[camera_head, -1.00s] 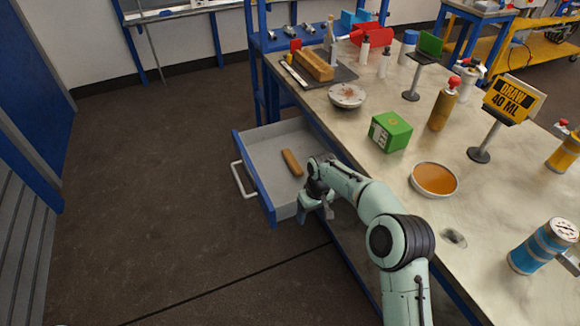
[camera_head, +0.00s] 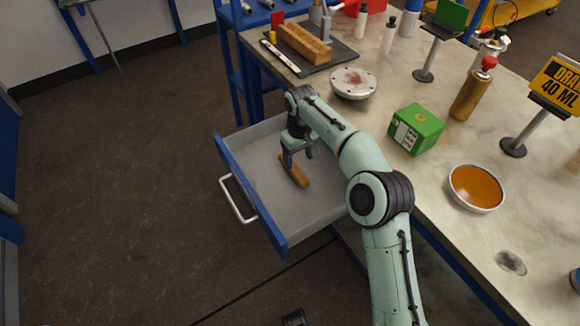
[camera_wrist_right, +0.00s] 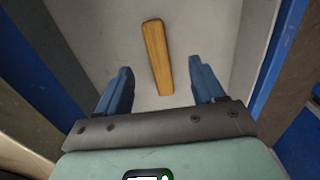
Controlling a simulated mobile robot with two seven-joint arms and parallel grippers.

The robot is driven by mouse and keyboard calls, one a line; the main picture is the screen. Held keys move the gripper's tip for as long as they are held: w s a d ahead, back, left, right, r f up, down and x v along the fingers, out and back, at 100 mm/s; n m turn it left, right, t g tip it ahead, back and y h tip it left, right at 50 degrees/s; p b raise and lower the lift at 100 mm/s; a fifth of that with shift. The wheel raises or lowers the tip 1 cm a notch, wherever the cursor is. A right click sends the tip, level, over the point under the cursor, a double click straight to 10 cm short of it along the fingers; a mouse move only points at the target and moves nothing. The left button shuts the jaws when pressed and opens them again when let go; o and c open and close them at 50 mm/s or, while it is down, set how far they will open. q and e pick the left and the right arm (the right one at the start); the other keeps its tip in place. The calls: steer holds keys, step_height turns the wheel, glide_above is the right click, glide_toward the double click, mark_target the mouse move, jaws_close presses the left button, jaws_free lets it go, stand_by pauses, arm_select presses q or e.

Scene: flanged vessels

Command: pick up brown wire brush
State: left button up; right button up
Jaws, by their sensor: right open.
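The brown wire brush (camera_head: 296,173) lies on the floor of the open drawer (camera_head: 262,211), with its plain brown back facing up. In the right wrist view the brush (camera_wrist_right: 157,57) lies lengthwise, ahead of and between the fingers; no bristles show. My right gripper (camera_head: 297,160) is over the drawer, just above the brush, and partly covers it in the head view. My left gripper is not in view.
The drawer's walls surround the brush, with a white handle (camera_head: 238,199) on its front. The workbench (camera_head: 385,90) beside it carries a green box (camera_head: 416,129), a flanged metal disc (camera_head: 353,83), a dish of orange liquid (camera_head: 476,188) and a brown bottle (camera_head: 473,92).

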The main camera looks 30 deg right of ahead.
steer(key=b, duration=0.1)
glide_above(300, 175)
steer(key=f, duration=0.4)
steer(key=shift+s+a+f, duration=0.1)
steer(key=shift+a+f, duration=0.25)
steer(key=shift+f, duration=0.05)
steer(key=shift+d+f+b, duration=0.15)
steer(key=shift+f+b, duration=0.35)
steer(key=shift+f, duration=0.95)
steer(key=shift+d+f+b, duration=0.15)
steer(key=shift+f+b, duration=0.3)
steer(key=shift+f, duration=1)
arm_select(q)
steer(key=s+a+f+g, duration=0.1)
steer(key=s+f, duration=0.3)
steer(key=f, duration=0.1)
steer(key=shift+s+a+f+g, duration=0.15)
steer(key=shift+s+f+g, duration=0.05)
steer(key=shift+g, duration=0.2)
arm_select(e)
steer(key=shift+r, duration=0.1)
steer(key=c, duration=1.1)
